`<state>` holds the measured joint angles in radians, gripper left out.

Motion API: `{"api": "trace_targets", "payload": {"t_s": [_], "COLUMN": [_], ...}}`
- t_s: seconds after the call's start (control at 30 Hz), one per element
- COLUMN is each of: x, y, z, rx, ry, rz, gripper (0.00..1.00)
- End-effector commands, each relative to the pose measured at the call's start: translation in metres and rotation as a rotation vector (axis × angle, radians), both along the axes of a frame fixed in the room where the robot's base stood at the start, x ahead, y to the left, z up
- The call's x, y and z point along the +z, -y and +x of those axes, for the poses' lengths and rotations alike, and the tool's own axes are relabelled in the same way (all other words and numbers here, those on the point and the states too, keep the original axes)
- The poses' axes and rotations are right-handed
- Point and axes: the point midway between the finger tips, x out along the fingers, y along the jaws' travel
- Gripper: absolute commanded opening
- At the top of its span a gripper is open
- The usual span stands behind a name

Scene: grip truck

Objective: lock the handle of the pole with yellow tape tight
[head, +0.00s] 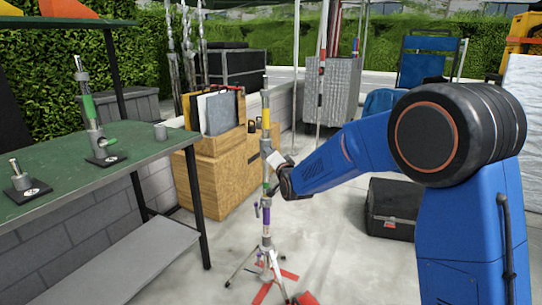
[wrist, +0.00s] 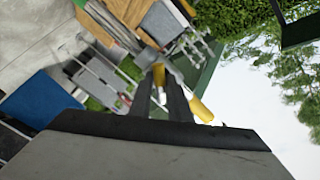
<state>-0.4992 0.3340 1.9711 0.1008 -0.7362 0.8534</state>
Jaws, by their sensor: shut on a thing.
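The pole with yellow tape (head: 265,118) stands upright on a tripod stand in the middle of the head view. It also carries green and purple bands lower down. My gripper (head: 281,178) is beside the pole, just right of it, below the yellow band. In the wrist view, my gripper (wrist: 160,88) has its two dark fingers close together at the pole, with yellow and grey metal parts around the tips. It is shut on what appears to be the pole's handle. The handle itself is mostly hidden by the fingers, and its exact angle cannot be told.
A green table (head: 95,165) with small metal stands is at the left. A wooden box (head: 215,172) stands behind the pole. A black case (head: 393,208) lies on the floor at the right. Red floor marks (head: 263,293) lie by the tripod legs.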

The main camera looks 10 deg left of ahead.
Motion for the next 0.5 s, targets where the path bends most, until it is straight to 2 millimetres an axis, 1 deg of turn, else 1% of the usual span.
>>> {"api": "trace_targets", "payload": {"t_s": [0.5], "x": [0.0015], "y": [0.0008], "z": [0.0006], "rx": [0.0], "ry": [-0.202], "rz": [0.447], "gripper": [0.0]}}
